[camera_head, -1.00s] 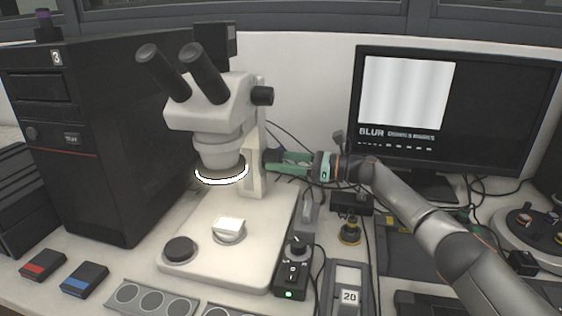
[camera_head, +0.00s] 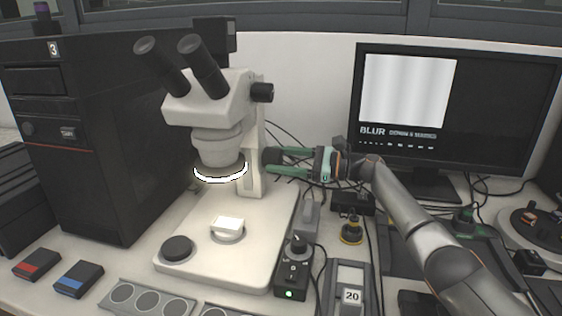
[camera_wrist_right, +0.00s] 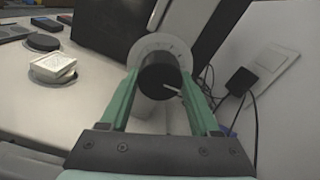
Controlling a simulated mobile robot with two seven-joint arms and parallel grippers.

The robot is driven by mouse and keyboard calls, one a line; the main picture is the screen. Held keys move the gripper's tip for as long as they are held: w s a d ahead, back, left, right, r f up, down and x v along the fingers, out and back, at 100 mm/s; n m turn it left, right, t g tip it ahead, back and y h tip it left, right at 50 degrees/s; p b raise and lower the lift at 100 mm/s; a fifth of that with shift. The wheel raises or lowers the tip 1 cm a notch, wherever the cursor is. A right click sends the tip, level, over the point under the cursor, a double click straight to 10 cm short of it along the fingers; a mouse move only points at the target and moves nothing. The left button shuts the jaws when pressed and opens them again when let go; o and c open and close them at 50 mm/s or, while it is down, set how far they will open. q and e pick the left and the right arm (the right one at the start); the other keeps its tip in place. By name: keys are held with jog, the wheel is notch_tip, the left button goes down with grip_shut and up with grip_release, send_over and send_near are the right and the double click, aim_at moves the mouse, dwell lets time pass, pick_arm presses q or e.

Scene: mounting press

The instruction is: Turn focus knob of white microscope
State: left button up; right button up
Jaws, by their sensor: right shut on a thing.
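The white microscope (camera_head: 208,100) stands on its white base left of the middle in the head view, with a lit ring under its head. Its black focus knob (camera_wrist_right: 160,77), with a white mark and a pale dial behind it, is between the green fingers of my right gripper (camera_wrist_right: 160,92) in the wrist view. My right gripper (camera_head: 287,161) reaches in from the right at the microscope's column and is shut on the knob. My left gripper is not in view.
The monitor (camera_head: 455,115) at right shows striped grey and the word BLUR. A black tower (camera_head: 95,140) stands left of the microscope. A control box (camera_head: 293,270) with a green light sits right of the base. Cables run behind my right gripper.

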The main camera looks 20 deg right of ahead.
jog(key=o, duration=1.4)
jog(key=shift+c, duration=0.2)
jog(key=shift+s+d+r, duration=0.1)
jog(key=shift+s+d, duration=0.1)
jog(key=shift+d, duration=0.15)
jog(key=p+v, duration=0.3)
jog(key=v, duration=0.8)
jog(key=shift+s+d, duration=0.25)
